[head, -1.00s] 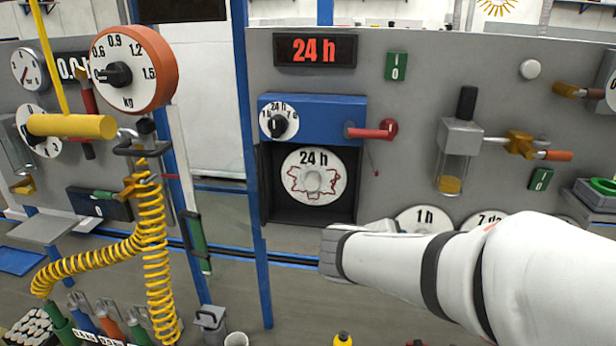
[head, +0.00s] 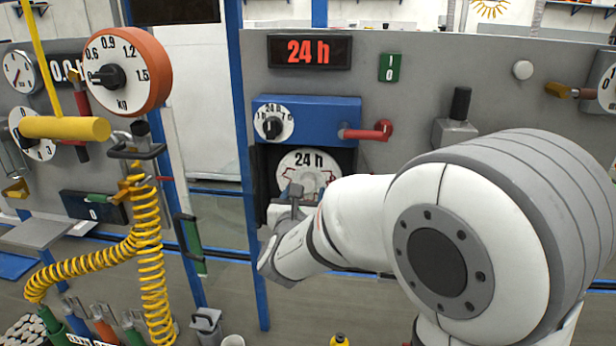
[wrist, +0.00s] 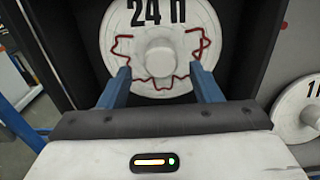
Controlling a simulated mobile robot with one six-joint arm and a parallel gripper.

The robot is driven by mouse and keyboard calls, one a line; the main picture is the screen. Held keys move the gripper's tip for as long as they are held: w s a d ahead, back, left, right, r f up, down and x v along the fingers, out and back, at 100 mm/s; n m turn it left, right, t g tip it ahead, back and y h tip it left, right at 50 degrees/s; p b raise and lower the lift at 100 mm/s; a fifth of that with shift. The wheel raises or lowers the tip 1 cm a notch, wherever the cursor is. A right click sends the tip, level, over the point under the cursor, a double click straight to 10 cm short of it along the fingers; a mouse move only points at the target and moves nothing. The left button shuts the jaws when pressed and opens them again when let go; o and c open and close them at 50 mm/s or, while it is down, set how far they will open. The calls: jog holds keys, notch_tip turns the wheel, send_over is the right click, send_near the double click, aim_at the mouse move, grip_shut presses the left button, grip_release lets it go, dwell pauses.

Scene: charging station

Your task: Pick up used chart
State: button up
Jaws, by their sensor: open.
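The used chart (head: 309,160) is a white disc marked "24 h" with a jagged red trace. It sits in the dark recess of the chart recorder, below its blue housing (head: 340,112). In the wrist view the chart (wrist: 118,22) shows a round pale knob (wrist: 160,57) at its middle. My gripper (wrist: 163,78) is open, its two blue fingers on either side of and just below the knob. I cannot tell whether they touch the chart. In the head view my wrist and arm hide the lower part of the chart.
A red lever (head: 370,133) sticks out from the blue housing beside a round dial (head: 273,124). Another disc marked "1" (wrist: 301,108) is at the right in the wrist view. A yellow coiled hose (head: 150,250) hangs at the left.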

aim_at(307, 190)
jog(key=shift+w+d, duration=0.2)
jog(key=shift+w, duration=0.55)
jog(key=shift+w+d, duration=0.15)
jog(key=shift+w, duration=0.6)
jog(key=shift+c, duration=0.2)
jog(key=c, duration=1)
